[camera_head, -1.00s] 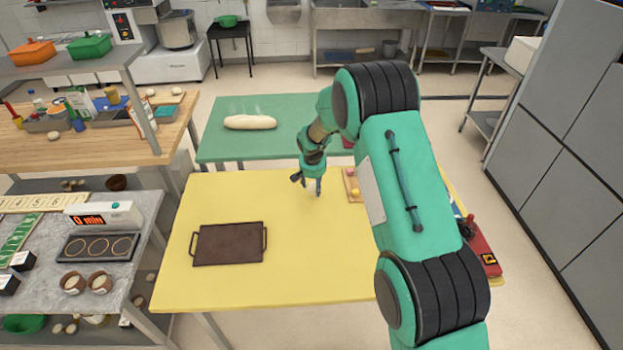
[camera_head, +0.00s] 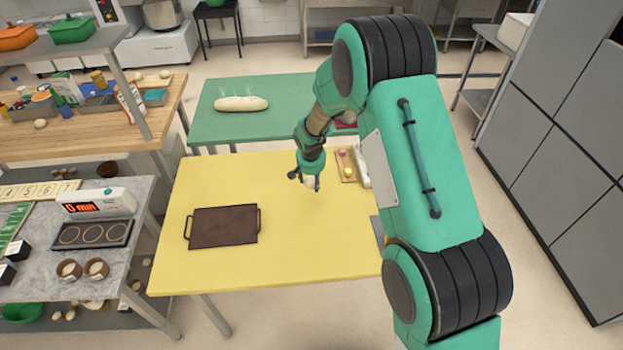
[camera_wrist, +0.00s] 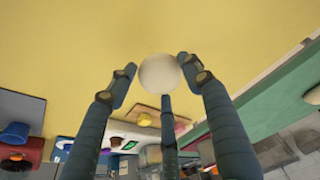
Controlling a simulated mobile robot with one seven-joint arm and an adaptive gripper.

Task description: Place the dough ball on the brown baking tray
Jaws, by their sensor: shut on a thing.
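The dough ball (camera_head: 310,183) is a small whitish ball. In the wrist view the dough ball (camera_wrist: 160,73) sits between the fingertips of my gripper (camera_wrist: 156,82), with yellow table behind it. My gripper (camera_head: 304,176) points down over the right-hand part of the yellow table and is shut on the ball. Whether the ball still touches the table is hard to tell. The brown baking tray (camera_head: 223,226) lies flat and empty on the yellow table, left of and nearer than my gripper, with a handle at each side.
A small wooden board (camera_head: 345,165) with pink and yellow pieces lies right of my gripper. A green table (camera_head: 220,127) with a long pale loaf (camera_head: 241,103) stands behind. A grey counter (camera_head: 150,195) stands at left. The yellow table between gripper and tray is clear.

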